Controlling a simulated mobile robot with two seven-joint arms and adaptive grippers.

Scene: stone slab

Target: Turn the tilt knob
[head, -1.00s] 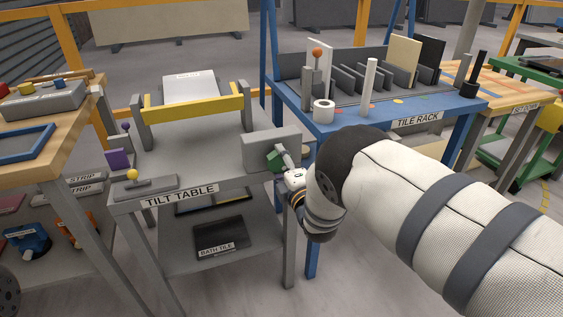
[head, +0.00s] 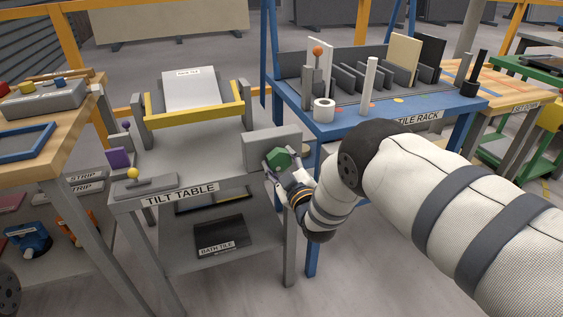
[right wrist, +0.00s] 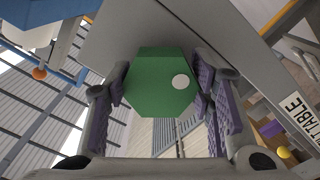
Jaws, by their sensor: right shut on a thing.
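The tilt knob is a green, many-sided knob (head: 278,158) on the front of a grey box (head: 258,143) at the right front of the tilt table (head: 150,200). My right gripper (head: 277,170) is shut on it, coming from the front. In the right wrist view the knob (right wrist: 150,95) with a white dot on its face sits between the two purple-padded fingers. A white tile (head: 194,90) lies on the tilting frame behind a yellow bar (head: 195,112), sloping down toward me. My left gripper is not in view.
The blue tile rack (head: 395,118) stands just right of the tilt table. A wooden bench (head: 70,140) is close on the left. A yellow-balled lever (head: 132,174) sits at the table's left front. A bath tile (head: 222,232) lies on the lower shelf.

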